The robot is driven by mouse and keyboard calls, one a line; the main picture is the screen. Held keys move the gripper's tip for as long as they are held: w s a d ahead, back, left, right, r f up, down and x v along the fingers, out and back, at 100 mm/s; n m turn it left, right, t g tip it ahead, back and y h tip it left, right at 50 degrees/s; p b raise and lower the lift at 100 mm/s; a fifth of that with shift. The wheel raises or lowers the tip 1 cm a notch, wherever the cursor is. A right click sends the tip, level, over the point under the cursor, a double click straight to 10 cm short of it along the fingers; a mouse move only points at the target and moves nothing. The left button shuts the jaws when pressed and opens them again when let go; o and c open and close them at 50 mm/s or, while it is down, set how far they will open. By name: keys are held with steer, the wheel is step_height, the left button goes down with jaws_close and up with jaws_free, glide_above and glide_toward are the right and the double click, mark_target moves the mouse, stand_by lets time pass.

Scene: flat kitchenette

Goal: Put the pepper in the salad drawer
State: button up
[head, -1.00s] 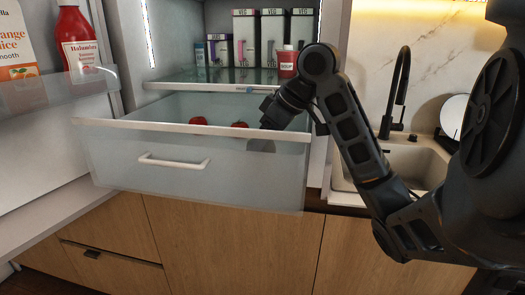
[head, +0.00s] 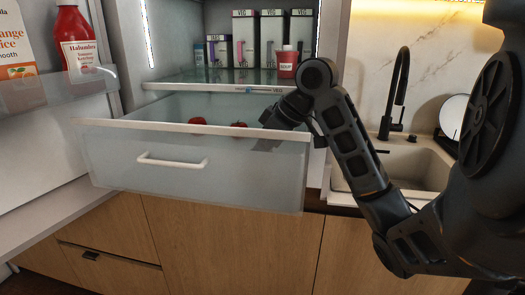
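The salad drawer (head: 240,172) is pulled out of the fridge, with a translucent front and a white handle. Two red, rounded items lie inside it, one at the left (head: 198,120) and one near the middle (head: 239,124). Only their tops show over the front edge, and I cannot tell whether either is the pepper. My gripper (head: 268,145) reaches down into the right side of the drawer, to the right of both red items. Its fingers show only faintly through the drawer front, so I cannot tell whether they are open or hold anything.
A glass shelf (head: 210,77) above the drawer holds several labelled containers (head: 243,40) and a red pot (head: 287,64). The fridge door at left holds a ketchup bottle (head: 78,40) and a juice carton (head: 15,45). A sink (head: 410,165) with a black tap (head: 398,95) is at right.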

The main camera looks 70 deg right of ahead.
steer(key=shift+r, duration=0.3)
steer(key=p+v, duration=0.1)
steer(key=v, duration=1)
steer(key=shift+s+r, duration=0.2)
steer(key=shift+r, duration=0.15)
steer(key=shift+a, duration=0.1)
steer(key=shift+c, duration=0.3)
